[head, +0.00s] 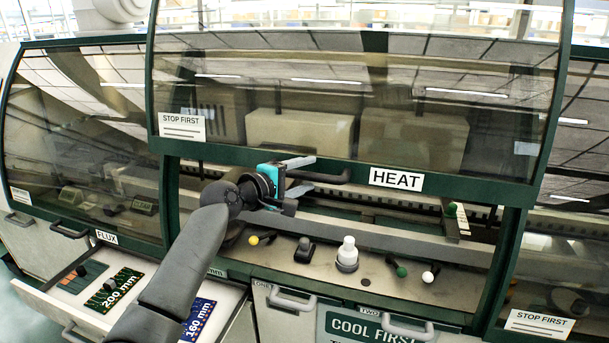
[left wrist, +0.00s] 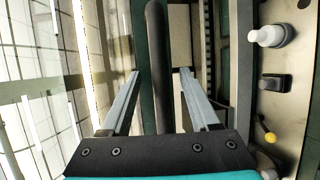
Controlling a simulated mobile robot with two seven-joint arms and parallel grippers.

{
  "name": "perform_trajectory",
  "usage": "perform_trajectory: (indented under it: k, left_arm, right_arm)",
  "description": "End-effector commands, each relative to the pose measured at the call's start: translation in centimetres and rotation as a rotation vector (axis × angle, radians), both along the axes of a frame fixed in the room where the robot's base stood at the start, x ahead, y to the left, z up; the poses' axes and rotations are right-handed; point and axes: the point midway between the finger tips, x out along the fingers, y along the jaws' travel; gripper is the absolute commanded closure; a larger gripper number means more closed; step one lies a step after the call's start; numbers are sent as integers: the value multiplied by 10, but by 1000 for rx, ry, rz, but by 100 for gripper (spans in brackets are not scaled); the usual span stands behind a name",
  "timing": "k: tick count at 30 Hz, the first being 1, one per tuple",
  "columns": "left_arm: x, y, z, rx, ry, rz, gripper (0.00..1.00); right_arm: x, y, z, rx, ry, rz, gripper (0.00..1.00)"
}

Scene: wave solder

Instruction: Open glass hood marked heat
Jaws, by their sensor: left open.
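The glass hood marked HEAT (head: 330,85) has a dark green frame and fills the upper middle of the head view. It stands partly raised, with an open gap under its lower edge. Its white HEAT label (head: 396,179) is on the lower rail. A black bar handle (head: 335,177) sits left of the label. My left gripper (head: 312,175) is at this handle, jaws open. In the left wrist view the handle (left wrist: 156,40) runs between the two open fingers (left wrist: 159,72); I cannot tell whether either finger touches it. My right gripper is not in view.
Below the hood, a ledge carries a white-capped knob (head: 347,253), a black switch (head: 305,249) and several ball-ended levers. The FLUX hood (head: 85,130) at left is down. A pulled-out drawer (head: 45,305) holds size-marked boards at lower left. A COOL FIRST sign (head: 372,328) is below.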

Motion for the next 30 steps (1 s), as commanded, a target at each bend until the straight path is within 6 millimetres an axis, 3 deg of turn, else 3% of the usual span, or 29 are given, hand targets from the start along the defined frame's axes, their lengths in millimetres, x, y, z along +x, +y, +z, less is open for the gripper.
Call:
perform_trajectory:
  k: [11,30]
  left_arm:
    - [-7,8,0,2,3,2,38]
    - [-74,65,15,4,1,1,38]
  right_arm:
    - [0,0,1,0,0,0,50]
    - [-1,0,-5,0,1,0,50]
